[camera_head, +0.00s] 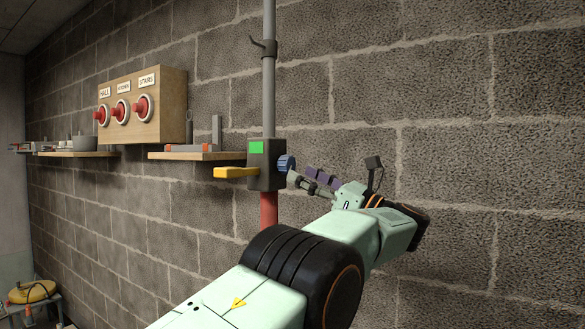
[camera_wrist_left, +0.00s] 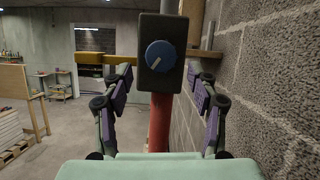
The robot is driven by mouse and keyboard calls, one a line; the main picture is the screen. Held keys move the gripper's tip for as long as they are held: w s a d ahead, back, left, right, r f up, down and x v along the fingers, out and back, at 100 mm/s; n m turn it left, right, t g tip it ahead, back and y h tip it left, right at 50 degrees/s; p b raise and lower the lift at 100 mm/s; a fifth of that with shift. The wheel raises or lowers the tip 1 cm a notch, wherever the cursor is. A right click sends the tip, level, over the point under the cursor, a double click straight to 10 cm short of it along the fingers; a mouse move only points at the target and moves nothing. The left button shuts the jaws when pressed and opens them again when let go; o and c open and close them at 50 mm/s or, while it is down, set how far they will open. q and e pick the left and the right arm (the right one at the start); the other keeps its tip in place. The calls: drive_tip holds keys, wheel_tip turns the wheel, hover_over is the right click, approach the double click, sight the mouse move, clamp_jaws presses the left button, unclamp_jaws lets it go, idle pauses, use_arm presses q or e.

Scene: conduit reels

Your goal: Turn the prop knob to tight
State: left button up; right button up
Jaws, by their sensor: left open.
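The blue prop knob (camera_head: 287,163) is on the right side of a dark box (camera_head: 262,178) on a vertical prop against the wall. In the left wrist view the knob (camera_wrist_left: 161,56) faces me, and its pale pointer line points down and to the left. A green label is on the box, and a yellow lever (camera_head: 235,172) sticks out from it. My left gripper (camera_head: 303,177) is open just in front of the knob. Its two fingers (camera_wrist_left: 161,78) stand apart on either side of the box, with nothing between the pads. My right gripper is out of view.
The prop has a grey upper tube (camera_head: 269,85) and a red lower tube (camera_head: 268,208). A small shelf (camera_head: 190,156) sits left of the box. A wooden panel (camera_head: 165,118) with red knobs is further left. The block wall runs close along the right.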

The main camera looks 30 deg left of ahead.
sight(292, 167)
use_arm(q)
drive_tip(key=x, duration=0.2)
drive_tip(key=p+x, duration=0.1)
drive_tip(key=shift+s+a+r, duration=0.1)
drive_tip(key=shift+a+r, duration=0.15)
drive_tip(key=shift+r, duration=0.25)
drive_tip(key=shift+a, duration=0.45)
drive_tip(key=shift+w+f, duration=0.1)
drive_tip(key=shift+w, duration=0.1)
drive_tip(key=shift+d, duration=0.15)
drive_tip(key=shift+c, duration=1.3)
drive_tip(key=shift+s+d, duration=0.1)
drive_tip(key=shift+s, duration=0.05)
drive_tip(key=c, duration=0.9)
